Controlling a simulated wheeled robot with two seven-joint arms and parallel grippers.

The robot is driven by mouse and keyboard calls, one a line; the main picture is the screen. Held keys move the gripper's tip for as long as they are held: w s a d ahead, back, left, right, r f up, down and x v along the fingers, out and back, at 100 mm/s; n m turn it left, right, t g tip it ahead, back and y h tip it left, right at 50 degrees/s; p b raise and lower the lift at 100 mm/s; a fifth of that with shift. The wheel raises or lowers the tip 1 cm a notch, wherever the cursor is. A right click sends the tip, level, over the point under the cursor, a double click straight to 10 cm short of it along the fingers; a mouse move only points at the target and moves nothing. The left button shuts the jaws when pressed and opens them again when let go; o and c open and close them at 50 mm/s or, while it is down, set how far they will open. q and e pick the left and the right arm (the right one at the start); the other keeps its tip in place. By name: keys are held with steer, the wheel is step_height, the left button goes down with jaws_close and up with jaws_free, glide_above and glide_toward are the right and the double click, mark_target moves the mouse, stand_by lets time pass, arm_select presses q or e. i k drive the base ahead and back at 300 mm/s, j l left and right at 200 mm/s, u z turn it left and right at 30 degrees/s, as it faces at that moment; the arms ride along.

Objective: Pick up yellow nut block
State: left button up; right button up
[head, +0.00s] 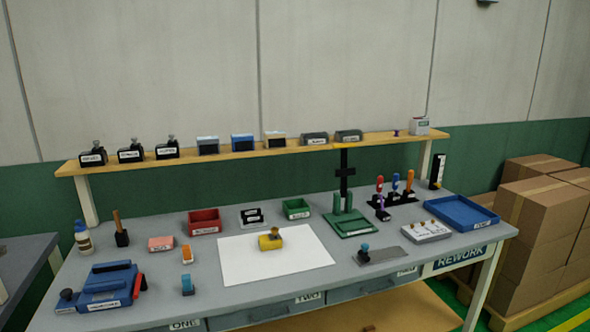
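The yellow nut block (270,243) sits on the white sheet (300,266) in the middle of the grey bench. It has a small dark-topped piece standing on it. Neither of my grippers shows in the head view.
Around the sheet stand a red bin (204,222), a green bin (296,209), a green stand (352,225), a blue fixture (101,288) and a blue tray (462,213). A wooden shelf (230,148) with several labelled blocks runs behind. Cardboard boxes (545,230) are stacked at right.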

mark_target(266, 245)
steer(key=i+l+z, duration=0.25)
steer(key=i, duration=0.25)
steer(key=i+z, duration=0.2)
steer(key=i, duration=0.3)
